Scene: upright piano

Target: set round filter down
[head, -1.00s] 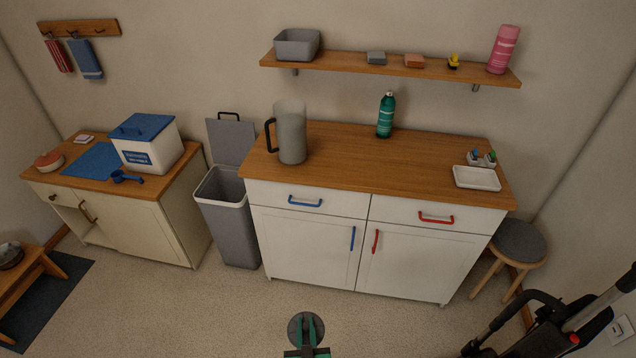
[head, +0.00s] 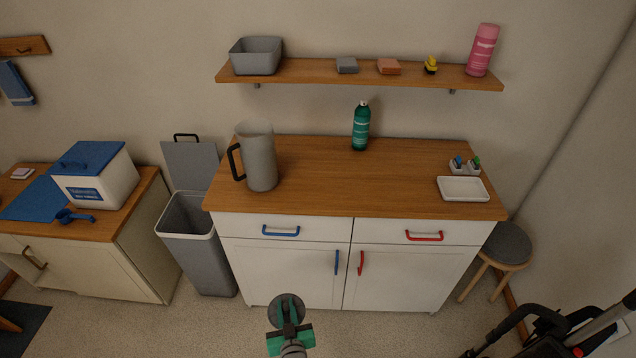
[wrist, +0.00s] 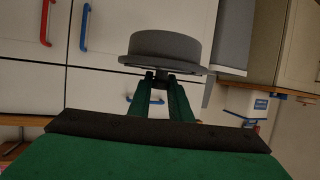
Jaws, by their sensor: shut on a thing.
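The round filter (head: 286,309) is a dark grey disc, held up in front of the white cabinet near the bottom of the head view. In the wrist view the round filter (wrist: 165,50) looks like a short grey cylinder with a wider rim. My gripper (head: 290,330) has green fingers and is shut on the filter. In the wrist view the fingertips of my gripper (wrist: 162,80) close on a small stem under the rim. The filter is in the air, apart from the cabinet and the wooden counter (head: 330,175).
The counter holds a grey pitcher (head: 261,160), a green bottle (head: 361,126), a white tray (head: 463,189) and a small holder (head: 465,166). Its middle and front are clear. A grey bin (head: 193,240) stands open at left. A stool (head: 502,246) and a vacuum-like machine (head: 560,335) stand at right.

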